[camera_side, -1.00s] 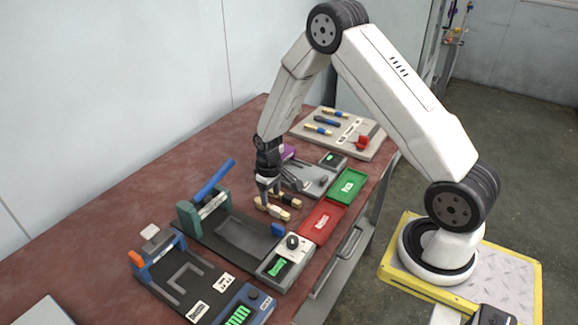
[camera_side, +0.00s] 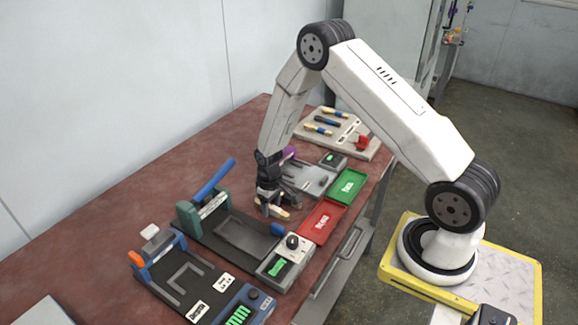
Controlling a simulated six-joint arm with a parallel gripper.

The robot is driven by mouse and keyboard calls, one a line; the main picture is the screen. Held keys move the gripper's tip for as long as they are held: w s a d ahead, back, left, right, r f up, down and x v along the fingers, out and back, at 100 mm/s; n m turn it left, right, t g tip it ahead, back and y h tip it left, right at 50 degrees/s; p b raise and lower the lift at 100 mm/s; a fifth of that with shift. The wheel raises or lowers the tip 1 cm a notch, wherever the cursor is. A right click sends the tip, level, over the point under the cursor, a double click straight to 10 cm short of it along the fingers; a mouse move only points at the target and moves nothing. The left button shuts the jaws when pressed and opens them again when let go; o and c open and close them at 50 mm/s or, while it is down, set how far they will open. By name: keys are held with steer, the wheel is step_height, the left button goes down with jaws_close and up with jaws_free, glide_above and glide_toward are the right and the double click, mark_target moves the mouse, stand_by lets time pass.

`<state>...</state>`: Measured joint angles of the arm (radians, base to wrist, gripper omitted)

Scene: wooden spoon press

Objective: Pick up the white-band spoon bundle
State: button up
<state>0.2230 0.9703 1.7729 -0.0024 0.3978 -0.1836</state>
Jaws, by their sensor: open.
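My gripper (camera_side: 268,208) points down, low over the table between the green press and the red tray, with its jaws open. A pale wooden spoon bundle (camera_side: 281,213) lies at the fingertips and is partly hidden by them. A second bundle (camera_side: 294,206) lies just behind it, mostly covered by the gripper and its shadow. The band colours are too small to tell here. I cannot tell whether the fingers touch either bundle.
A green press with a blue lever (camera_side: 214,179) stands left of my gripper. A red tray (camera_side: 321,222) and a green tray (camera_side: 347,187) lie to the right. A grey press (camera_side: 309,180) is behind. A blue press (camera_side: 160,255) is in front. A beige board (camera_side: 357,149) holds several bundles at the back.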

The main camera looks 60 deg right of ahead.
jaws_close()
steer(key=shift+r, duration=0.15)
steer(key=shift+r, duration=0.8)
steer(key=s+a+r, duration=0.2)
steer(key=s+r, duration=0.9)
steer(key=s, duration=0.2)
steer(key=shift+s+a, duration=0.25)
steer(key=shift+s, duration=0.15)
